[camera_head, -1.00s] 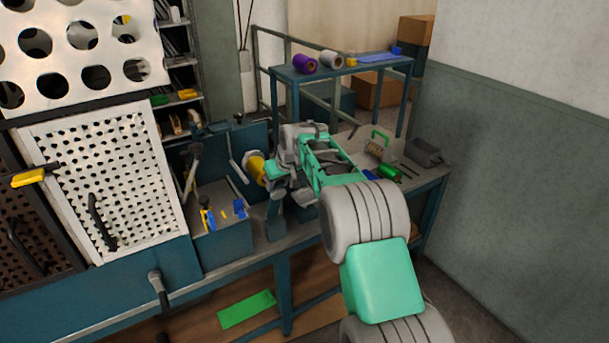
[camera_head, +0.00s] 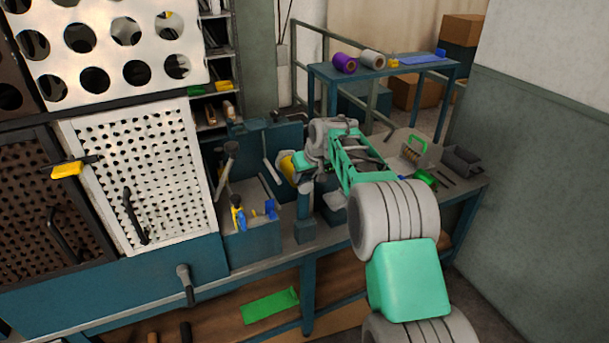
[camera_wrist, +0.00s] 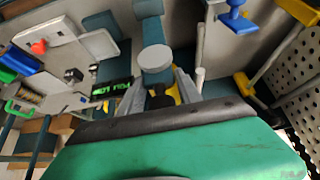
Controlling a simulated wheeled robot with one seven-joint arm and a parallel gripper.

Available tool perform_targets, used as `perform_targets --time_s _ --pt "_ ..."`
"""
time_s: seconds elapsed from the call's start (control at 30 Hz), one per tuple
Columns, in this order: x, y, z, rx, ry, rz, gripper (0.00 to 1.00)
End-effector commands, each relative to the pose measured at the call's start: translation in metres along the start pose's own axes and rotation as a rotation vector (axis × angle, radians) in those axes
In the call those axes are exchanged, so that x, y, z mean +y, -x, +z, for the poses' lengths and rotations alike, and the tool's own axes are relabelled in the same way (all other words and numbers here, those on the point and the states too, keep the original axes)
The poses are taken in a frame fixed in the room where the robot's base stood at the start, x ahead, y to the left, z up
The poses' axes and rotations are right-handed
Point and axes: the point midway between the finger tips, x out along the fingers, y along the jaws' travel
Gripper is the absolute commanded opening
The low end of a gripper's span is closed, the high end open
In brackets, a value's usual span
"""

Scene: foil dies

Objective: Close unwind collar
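I cannot clearly pick out the unwind collar. A yellow roll (camera_head: 287,166) sits on the bench fixture at the left end of my gripper (camera_head: 305,168), partly hidden by it. In the wrist view, my gripper's two grey fingers (camera_wrist: 160,85) stand apart. A round grey cap (camera_wrist: 155,58) lies between and just beyond the fingertips, with a dark part and some yellow below it. I cannot tell whether the fingers touch the cap. The green palm hides what lies underneath.
A blue bin with tools (camera_head: 250,242) stands left of the arm. A perforated white door (camera_head: 145,175) is further left. A raised shelf (camera_head: 385,72) holds purple and grey rolls. A grey box (camera_head: 461,160) and green-handled object (camera_head: 416,150) lie right. A small green-lettered display (camera_wrist: 110,88) is close to the fingers.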

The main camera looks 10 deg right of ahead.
Motion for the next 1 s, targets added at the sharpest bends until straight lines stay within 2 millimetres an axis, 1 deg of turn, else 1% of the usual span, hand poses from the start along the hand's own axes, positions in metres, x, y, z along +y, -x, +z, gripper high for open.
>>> perform_targets --time_s 0.03,0.1,0.37,0.47,0.7,0.8,0.9,1.0 --pt "-0.001 -0.001 0.0 -0.001 0.001 -0.001 0.46" --pt "0.0 -0.001 0.001 -0.002 0.0 0.0 0.51" --pt "0.001 0.001 0.001 -0.002 -0.001 0.001 0.51" --pt "0.001 0.011 0.001 0.0 -0.001 0.002 0.51" --pt "0.0 0.059 0.001 0.0 0.0 0.001 0.51" --pt "0.0 0.072 0.001 -0.001 0.0 0.0 0.51" --pt "-0.001 0.077 0.001 -0.002 0.001 -0.001 0.51" --pt "-0.001 0.078 0.001 -0.003 0.001 -0.001 0.51"
